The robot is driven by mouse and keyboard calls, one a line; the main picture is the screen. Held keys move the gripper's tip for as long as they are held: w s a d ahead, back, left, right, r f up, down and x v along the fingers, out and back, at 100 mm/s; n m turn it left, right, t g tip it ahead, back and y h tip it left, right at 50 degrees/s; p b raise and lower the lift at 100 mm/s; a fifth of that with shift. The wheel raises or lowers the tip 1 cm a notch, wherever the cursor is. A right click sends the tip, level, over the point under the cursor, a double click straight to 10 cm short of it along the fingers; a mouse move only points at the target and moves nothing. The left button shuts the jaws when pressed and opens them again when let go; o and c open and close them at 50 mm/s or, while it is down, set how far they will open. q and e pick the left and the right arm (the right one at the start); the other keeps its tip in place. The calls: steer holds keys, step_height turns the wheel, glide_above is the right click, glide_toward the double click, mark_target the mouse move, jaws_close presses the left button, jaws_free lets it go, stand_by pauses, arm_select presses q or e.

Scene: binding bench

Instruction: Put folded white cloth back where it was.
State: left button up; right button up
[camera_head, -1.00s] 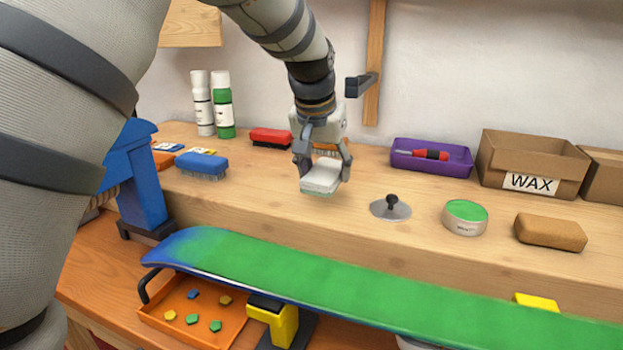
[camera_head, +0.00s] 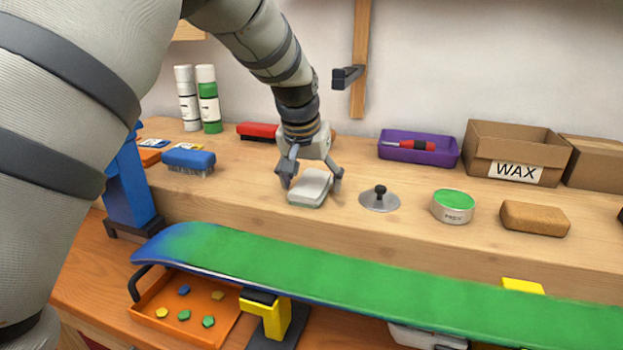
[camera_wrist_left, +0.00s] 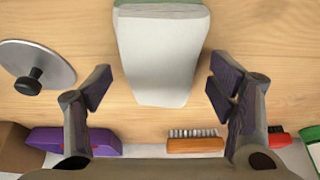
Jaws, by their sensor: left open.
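The folded white cloth (camera_head: 311,187) lies on the raised wooden shelf, left of a round metal disc with a black knob. A thin green edge shows along its front. My left gripper (camera_head: 309,181) is over it with the fingers open, one on each side. In the left wrist view the cloth (camera_wrist_left: 162,55) lies ahead of and between the two spread fingers (camera_wrist_left: 160,92), with a gap on both sides. My right gripper is not in view.
The metal disc (camera_head: 379,199) stands close right of the cloth, then a green-topped tin (camera_head: 453,206) and a cork block (camera_head: 535,218). A blue brush (camera_head: 188,159) and red brush (camera_head: 258,131) are left. The green board (camera_head: 330,270) runs in front.

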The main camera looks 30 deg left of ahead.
arm_select(q)
steer(key=shift+r, duration=0.1)
steer(key=shift+r, duration=0.3)
steer(key=v, duration=1.1)
steer(key=shift+s+r, duration=0.2)
steer(key=shift+r, duration=0.05)
steer(key=shift+f, duration=0.1)
